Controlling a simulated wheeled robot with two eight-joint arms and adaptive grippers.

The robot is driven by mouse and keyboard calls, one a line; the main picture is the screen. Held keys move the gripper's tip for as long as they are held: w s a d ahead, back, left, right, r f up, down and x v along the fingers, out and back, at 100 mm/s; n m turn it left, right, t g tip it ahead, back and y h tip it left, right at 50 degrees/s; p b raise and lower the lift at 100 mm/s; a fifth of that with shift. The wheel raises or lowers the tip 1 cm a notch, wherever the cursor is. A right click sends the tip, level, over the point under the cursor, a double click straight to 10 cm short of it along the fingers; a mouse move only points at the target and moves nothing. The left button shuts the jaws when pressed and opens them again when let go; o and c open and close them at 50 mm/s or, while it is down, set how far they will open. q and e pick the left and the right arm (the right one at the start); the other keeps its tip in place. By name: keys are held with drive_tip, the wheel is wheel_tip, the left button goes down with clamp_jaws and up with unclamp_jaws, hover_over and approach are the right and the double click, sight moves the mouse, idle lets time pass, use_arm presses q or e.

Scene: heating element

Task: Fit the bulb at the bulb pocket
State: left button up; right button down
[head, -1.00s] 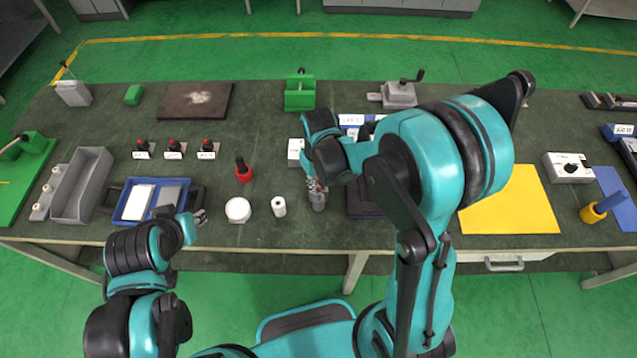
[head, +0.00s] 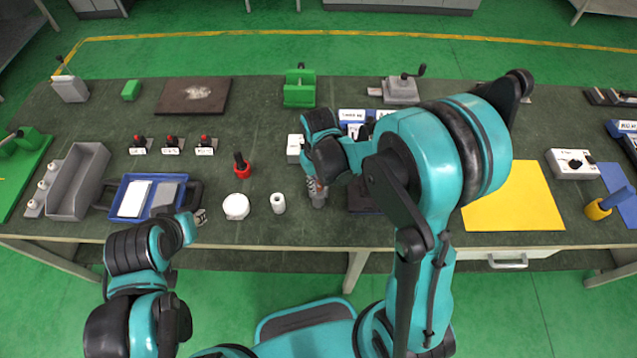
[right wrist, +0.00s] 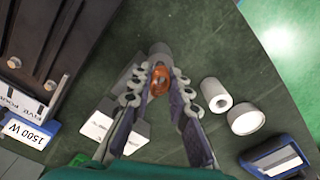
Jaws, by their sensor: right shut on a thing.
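An amber bulb-like piece (right wrist: 160,80) sits between the fingertips of my right gripper (right wrist: 160,88) in the right wrist view; the gripper is shut on it. Just beyond the tips is a grey cylinder (right wrist: 160,54), upright on the bench; it also shows in the head view (head: 318,201), right under my right gripper (head: 314,186). I cannot tell whether the amber piece touches the cylinder, or whether this is the bulb pocket. My left gripper (head: 200,217) is low at the bench's front edge beside a blue tray (head: 121,198); its fingers are too small to read.
A white roll (head: 278,203) and a round white pot (head: 236,206) stand left of the cylinder. A white block (head: 294,148) is behind it. A dark ribbed unit (right wrist: 75,45) stands close by in the right wrist view. A yellow mat (head: 515,200) lies clear at right.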

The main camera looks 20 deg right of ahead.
drive_tip(key=shift+f+b, duration=0.65)
drive_tip(key=shift+f, duration=0.15)
drive_tip(key=c, duration=1.4)
unclamp_jaws()
drive_tip(key=shift+o, duration=0.2)
drive_tip(key=shift+r, duration=0.1)
wheel_tip(320, 180, up, 12)
